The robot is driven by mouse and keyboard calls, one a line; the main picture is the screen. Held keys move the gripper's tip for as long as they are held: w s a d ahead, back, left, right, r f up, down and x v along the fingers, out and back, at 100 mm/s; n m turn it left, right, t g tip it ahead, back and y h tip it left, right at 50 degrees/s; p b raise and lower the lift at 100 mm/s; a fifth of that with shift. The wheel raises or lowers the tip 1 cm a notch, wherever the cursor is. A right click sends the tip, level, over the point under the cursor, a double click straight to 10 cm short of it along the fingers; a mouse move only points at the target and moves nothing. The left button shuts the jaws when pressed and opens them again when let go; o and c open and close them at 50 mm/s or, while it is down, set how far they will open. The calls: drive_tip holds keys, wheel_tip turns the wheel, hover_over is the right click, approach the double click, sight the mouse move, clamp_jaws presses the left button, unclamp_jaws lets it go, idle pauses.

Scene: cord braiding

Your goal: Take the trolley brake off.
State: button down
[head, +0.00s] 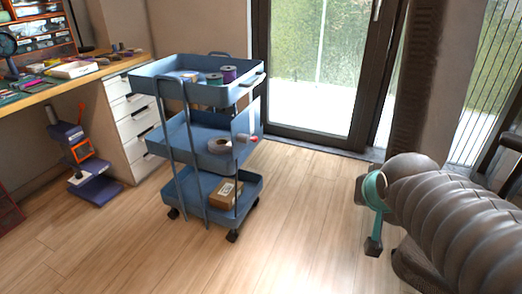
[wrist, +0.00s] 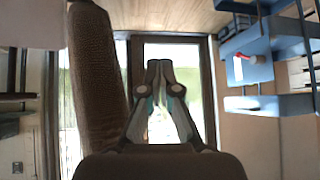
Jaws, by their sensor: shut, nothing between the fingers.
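The blue three-tier trolley (head: 183,131) stands on the wood floor left of centre in the head view, on dark castors (head: 233,236). A small red and white part (head: 247,138) sits on its right side at the middle tier; I cannot tell if it is the brake. The trolley also shows at the upper right of the wrist view (wrist: 255,42), with the red and white part (wrist: 252,58) on it. My gripper (wrist: 159,66) is shut and empty in the wrist view, apart from the trolley. My arm fills the right of the head view.
Spools (head: 229,74) lie on the trolley's top tier, a roll (head: 219,146) on the middle, a box (head: 225,193) on the bottom. A workbench with drawers (head: 130,115) stands at left, a glass door (head: 318,70) behind. Floor between trolley and arm is clear.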

drive_tip(key=w+a+f+t+y+b, duration=0.1)
drive_tip(key=w+a+f+t, duration=0.1)
drive_tip(key=w, duration=0.7)
drive_tip(key=w+a+f+t+y+b, duration=0.2)
drive_tip(key=w, duration=0.8)
drive_tip(key=w+a+f+t+y+b, duration=0.1)
drive_tip(key=w+a+f+t, duration=0.15)
drive_tip(key=w, duration=0.65)
drive_tip(key=w+a+f+y+b, duration=0.2)
drive_tip(key=a+f+y, duration=0.2)
drive_tip(key=f+y, duration=0.2)
drive_tip(key=w+a+f+y+b, duration=0.2)
drive_tip(key=a+f+y, duration=0.3)
drive_tip(key=f, duration=0.4)
drive_tip(key=shift+w+f+t+y, duration=0.15)
drive_tip(key=shift+w+t+y, duration=0.15)
drive_tip(key=shift+y, duration=0.5)
